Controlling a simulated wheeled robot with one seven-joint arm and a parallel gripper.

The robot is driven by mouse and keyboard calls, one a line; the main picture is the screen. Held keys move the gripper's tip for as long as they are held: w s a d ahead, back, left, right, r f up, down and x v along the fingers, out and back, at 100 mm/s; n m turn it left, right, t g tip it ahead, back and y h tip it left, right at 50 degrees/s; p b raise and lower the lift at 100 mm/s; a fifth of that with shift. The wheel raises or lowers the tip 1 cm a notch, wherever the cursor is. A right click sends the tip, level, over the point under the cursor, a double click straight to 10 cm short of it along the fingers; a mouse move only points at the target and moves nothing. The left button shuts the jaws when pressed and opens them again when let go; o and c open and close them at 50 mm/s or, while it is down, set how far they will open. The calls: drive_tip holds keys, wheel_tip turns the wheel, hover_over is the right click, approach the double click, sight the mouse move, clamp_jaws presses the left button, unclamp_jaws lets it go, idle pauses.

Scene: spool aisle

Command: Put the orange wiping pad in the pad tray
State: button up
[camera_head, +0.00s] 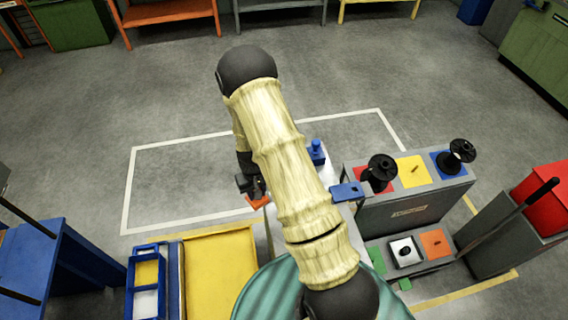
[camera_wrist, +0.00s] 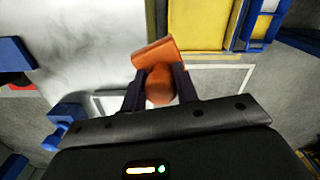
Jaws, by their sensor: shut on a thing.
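My gripper (camera_head: 251,188) is shut on the orange wiping pad (camera_head: 258,202), left of my arm in the head view. In the wrist view the pad (camera_wrist: 152,53) shows as an orange block with a rounded part between the two dark fingers (camera_wrist: 158,82). It is held beside the white worktop, part of which my arm hides. No container is clearly marked as the pad tray. A blue-rimmed tray (camera_head: 131,290) with yellow and white parts inside stands at lower left, beside a broad yellow surface (camera_head: 222,275). I cannot tell which is the pad tray.
A blue knobbed object (camera_head: 316,152) and a blue plate (camera_head: 347,191) are right of my arm. A grey stand (camera_head: 410,212) with black spools is farther right. A blue table (camera_head: 60,265) is at left. The floor inside the white outline is largely clear.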

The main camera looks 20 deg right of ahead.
drive_tip(key=shift+d, duration=0.15)
drive_tip(key=shift+w+d, duration=0.1)
drive_tip(key=shift+d, duration=0.05)
drive_tip(key=w+d+r+m+b, duration=0.1)
drive_tip(key=w+d+r+m, duration=0.1)
drive_tip(key=w+d, duration=0.4)
drive_tip(key=w+d+r+m+b, duration=0.2)
drive_tip(key=w+d+r+m, duration=0.1)
drive_tip(key=w+d, duration=0.3)
drive_tip(key=shift+w+d, duration=0.25)
drive_tip(key=shift+w, duration=0.25)
drive_tip(key=shift+f, duration=0.15)
drive_tip(key=shift+f+p, duration=1)
drive_tip(key=shift+f, duration=1.8)
